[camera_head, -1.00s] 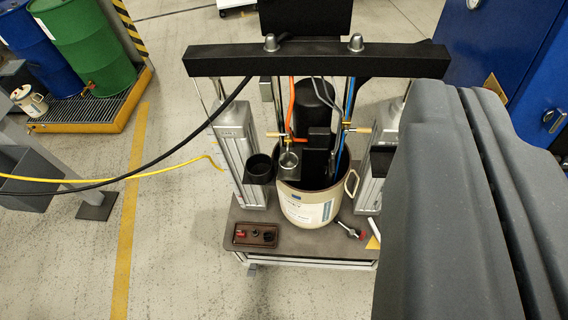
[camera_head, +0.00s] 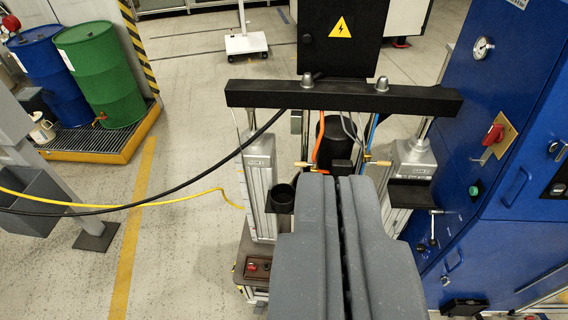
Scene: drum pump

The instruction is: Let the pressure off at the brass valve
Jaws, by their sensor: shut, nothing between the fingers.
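Two small brass-coloured fittings show on the drum pump, a left one (camera_head: 304,165) and a right one (camera_head: 378,162), below the black crossbeam (camera_head: 345,98). I cannot tell which is the brass valve; their handles are too small to make out. The pump's black cylinder (camera_head: 335,133) stands between the two silver columns.
A blue cabinet (camera_head: 465,150) with a gauge (camera_head: 483,47) and a red switch (camera_head: 494,135) stands close on the right. A black cable (camera_head: 190,200) and a yellow hose (camera_head: 150,203) hang at the left.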

